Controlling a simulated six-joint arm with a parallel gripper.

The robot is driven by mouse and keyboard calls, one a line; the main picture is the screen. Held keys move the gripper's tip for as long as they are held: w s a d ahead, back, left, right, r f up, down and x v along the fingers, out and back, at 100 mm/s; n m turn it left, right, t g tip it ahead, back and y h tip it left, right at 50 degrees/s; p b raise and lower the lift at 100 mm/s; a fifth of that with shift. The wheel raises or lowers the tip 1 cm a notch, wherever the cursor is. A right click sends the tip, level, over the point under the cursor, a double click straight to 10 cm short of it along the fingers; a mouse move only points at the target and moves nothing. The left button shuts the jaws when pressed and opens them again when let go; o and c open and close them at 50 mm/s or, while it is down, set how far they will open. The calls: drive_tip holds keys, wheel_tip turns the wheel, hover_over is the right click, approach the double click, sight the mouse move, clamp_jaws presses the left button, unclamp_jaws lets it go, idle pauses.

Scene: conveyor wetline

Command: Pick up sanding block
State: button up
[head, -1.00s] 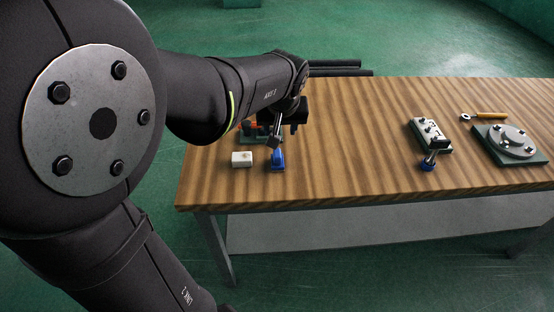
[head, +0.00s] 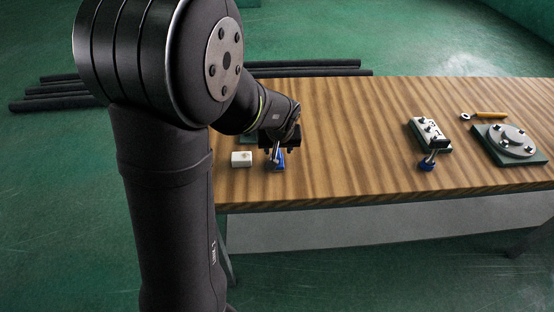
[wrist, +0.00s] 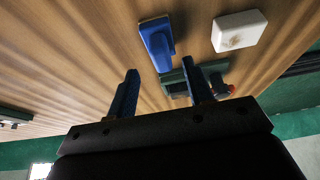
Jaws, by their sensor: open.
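The blue block with a raised grip, which I take for the sanding block (head: 280,163), lies near the left end of the wooden table. In the wrist view the blue block (wrist: 156,42) lies just beyond my fingertips, roughly in line with the gap between them. My gripper (head: 278,150) is over or just behind the blue block in the head view and partly covers it. In the wrist view my gripper (wrist: 160,72) is open with nothing between its fingers. I cannot tell the exact height of the fingertips above the block.
A white block (head: 241,159) with a brown smudge lies close to the left of the blue block. A green fixture (wrist: 178,86) is partly hidden by a finger. The table's middle is clear.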

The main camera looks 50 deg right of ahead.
drive_tip(key=shift+x, duration=2.3)
drive_tip(key=shift+w, duration=0.1)
drive_tip(key=shift+c, duration=0.5)
drive_tip(key=c, duration=0.7)
drive_tip(key=shift+r, duration=0.2)
drive_tip(key=shift+r, duration=0.25)
drive_tip(key=r, duration=0.3)
drive_tip(key=shift+s+r, duration=0.3)
drive_tip(key=shift+r, duration=0.1)
drive_tip(key=s+r, duration=0.2)
drive_tip(key=s, duration=0.1)
drive_tip(key=s+r, duration=0.2)
drive_tip(key=s, duration=0.2)
drive_tip(key=s+r, duration=0.2)
drive_tip(key=s, duration=0.2)
drive_tip(key=shift+a+r, duration=0.2)
drive_tip(key=shift+a, duration=0.05)
